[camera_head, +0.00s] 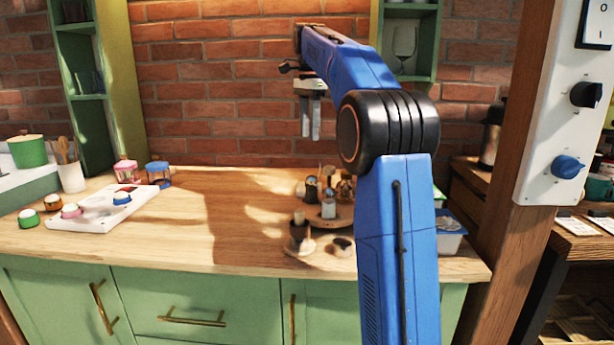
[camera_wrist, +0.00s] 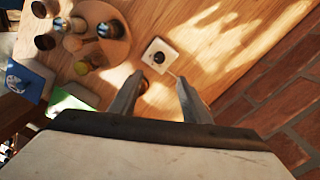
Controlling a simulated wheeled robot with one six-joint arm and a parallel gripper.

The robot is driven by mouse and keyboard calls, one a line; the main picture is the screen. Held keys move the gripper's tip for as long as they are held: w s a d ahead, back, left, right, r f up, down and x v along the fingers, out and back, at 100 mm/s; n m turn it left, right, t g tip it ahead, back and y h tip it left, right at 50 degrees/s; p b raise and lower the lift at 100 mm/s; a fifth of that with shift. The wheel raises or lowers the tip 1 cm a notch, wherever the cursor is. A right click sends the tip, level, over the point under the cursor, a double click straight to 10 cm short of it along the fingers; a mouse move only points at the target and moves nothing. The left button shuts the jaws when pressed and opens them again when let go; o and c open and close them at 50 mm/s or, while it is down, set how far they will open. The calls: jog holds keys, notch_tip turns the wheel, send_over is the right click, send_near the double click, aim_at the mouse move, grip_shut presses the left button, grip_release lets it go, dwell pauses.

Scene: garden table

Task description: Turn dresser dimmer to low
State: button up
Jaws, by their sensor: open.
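A small square white plate with a round black knob (camera_wrist: 160,56) lies on the wooden dresser top (camera_head: 225,230); it looks like the dimmer. In the wrist view it sits just beyond my fingertips, roughly centred between them. I cannot clearly pick it out in the head view, and the knob's setting is too small to read. My gripper (camera_head: 311,118) hangs fingers-down above the back of the dresser, before the brick wall. In the wrist view its two fingers (camera_wrist: 158,92) are spread apart, empty and not touching the plate.
A round wooden tray with bottles (camera_wrist: 103,42) stands close beside the plate. A white panel (camera_head: 545,125) with black and blue knobs is on the right post. The brick wall (camera_wrist: 285,105) is close behind.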

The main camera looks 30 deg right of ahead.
notch_tip(320, 180, down, 15)
jog(key=shift+f, duration=0.1)
dwell(0.4)
jog(key=shift+c, duration=0.3)
jog(key=c, duration=1)
